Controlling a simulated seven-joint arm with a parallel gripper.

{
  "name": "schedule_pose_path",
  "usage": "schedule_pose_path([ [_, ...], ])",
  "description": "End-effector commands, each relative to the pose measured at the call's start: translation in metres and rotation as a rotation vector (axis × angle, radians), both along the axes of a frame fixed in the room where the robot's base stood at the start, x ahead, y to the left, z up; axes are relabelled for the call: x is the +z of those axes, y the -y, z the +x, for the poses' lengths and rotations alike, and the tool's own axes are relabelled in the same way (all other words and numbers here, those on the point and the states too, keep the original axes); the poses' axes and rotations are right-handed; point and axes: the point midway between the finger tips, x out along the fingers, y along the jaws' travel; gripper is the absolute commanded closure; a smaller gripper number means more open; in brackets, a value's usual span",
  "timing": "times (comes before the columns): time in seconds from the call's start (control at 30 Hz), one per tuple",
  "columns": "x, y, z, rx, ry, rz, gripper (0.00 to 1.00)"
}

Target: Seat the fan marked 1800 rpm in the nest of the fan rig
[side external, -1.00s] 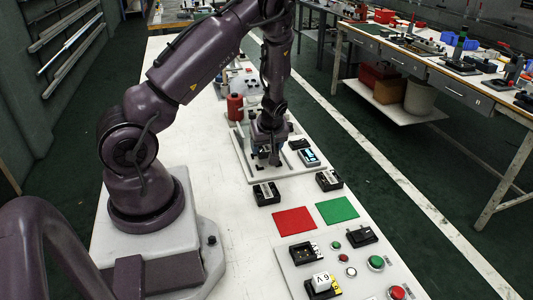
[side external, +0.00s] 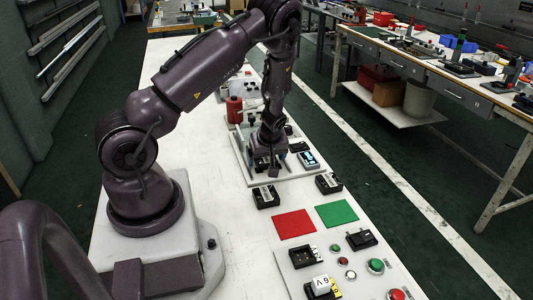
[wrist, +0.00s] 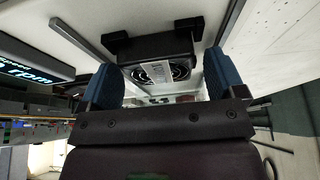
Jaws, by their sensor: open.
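My gripper (side external: 272,168) is low over the white plate of the fan rig (side external: 244,162), with its fingers pointing down. In the wrist view its two blue finger pads (wrist: 162,80) are apart, with no object clamped between them. Just beyond them is a black fan unit (wrist: 160,55) with two round openings and a pale label that I cannot read. It sits by black blocks (wrist: 117,40) on the plate; I cannot tell how fully it is seated. Two more black units with white labels, one left (side external: 266,197) and one right (side external: 328,183), lie on the table; their markings are unreadable.
A meter with a lit display (side external: 308,160) stands at the plate's right; "rpm" shows on it in the wrist view (wrist: 28,65). A red mat (side external: 294,223) and a green mat (side external: 337,213) are clear. A button panel (side external: 345,275) is in front. A red cylinder (side external: 234,109) stands behind.

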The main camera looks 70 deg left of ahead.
Motion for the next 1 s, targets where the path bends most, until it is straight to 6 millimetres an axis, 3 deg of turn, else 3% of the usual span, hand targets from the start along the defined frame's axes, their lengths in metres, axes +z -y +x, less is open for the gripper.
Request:
schedule_pose_path([
  [0.17, 0.017, 0.006, 0.001, -0.002, 0.002, 0.002, 0.11],
  [0.6, 0.098, 0.04, 0.001, -0.003, 0.003, 0.001, 0.11],
  [0.83, 0.117, 0.051, 0.001, -0.018, 0.005, -0.015, 0.11],
  [1.0, 0.15, 0.091, 0.01, -0.188, 0.037, -0.116, 0.11],
])
